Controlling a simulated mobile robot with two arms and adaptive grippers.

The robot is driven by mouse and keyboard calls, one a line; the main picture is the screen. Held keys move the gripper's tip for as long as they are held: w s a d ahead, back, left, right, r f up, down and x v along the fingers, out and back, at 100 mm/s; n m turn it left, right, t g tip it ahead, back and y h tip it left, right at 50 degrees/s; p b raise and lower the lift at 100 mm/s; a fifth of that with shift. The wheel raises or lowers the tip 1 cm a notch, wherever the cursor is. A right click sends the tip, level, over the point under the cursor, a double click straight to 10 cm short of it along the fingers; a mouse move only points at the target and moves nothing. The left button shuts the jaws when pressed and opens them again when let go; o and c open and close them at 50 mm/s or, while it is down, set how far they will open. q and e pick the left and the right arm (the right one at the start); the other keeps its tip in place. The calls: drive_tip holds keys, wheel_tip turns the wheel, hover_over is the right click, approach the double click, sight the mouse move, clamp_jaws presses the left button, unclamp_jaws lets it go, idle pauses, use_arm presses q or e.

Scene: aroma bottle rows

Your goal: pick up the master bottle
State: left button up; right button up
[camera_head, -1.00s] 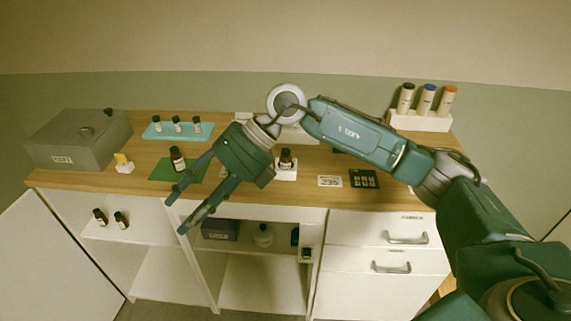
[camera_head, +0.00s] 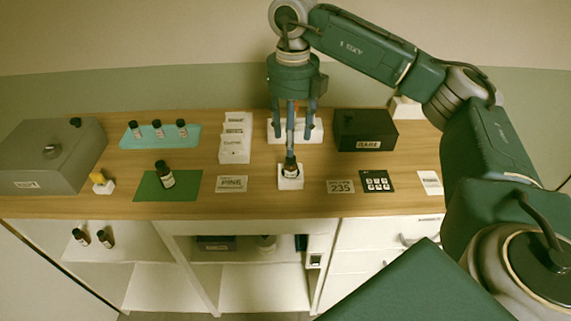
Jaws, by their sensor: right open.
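A small dark bottle with a pale label (camera_head: 290,170) stands upright in a white holder (camera_head: 291,184) at the middle of the wooden counter. Another dark bottle (camera_head: 165,175) stands on a green mat (camera_head: 188,187) to the left. No label I can read tells which one is the master bottle. My right gripper (camera_head: 291,140) points down, open, with its fingers just above or behind the bottle in the white holder. I cannot tell whether they touch it. My left gripper is not in view.
Several cards lie along the front, including one reading PINE (camera_head: 232,184) and one reading 235 (camera_head: 340,187). A teal tray (camera_head: 147,142) holds 3 bottles. A dark box (camera_head: 365,130) stands right of the gripper, a grey box (camera_head: 50,160) far left.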

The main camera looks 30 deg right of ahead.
sight(291, 159)
drive_tip(key=f, duration=0.2)
drive_tip(key=shift+s+f+p, duration=0.3)
drive_tip(key=shift+s+f, duration=0.05)
drive_tip(key=shift+s, duration=0.05)
drive_tip(key=shift+w+f+p, duration=0.15)
drive_tip(key=shift+f+p, duration=0.15)
drive_tip(key=shift+f, duration=0.05)
wheel_tip(291, 159, down, 4)
drive_tip(key=shift+a+f+p, duration=0.1)
drive_tip(key=shift+f+p, duration=0.05)
drive_tip(key=shift+p, duration=0.9)
drive_tip(key=shift+f, duration=0.2)
drive_tip(key=shift+w, duration=0.1)
drive_tip(key=c, duration=0.8)
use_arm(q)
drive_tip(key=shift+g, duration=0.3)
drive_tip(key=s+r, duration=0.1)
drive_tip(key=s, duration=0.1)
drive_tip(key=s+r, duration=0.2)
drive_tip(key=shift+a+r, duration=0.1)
use_arm(e)
drive_tip(key=c, duration=0.4)
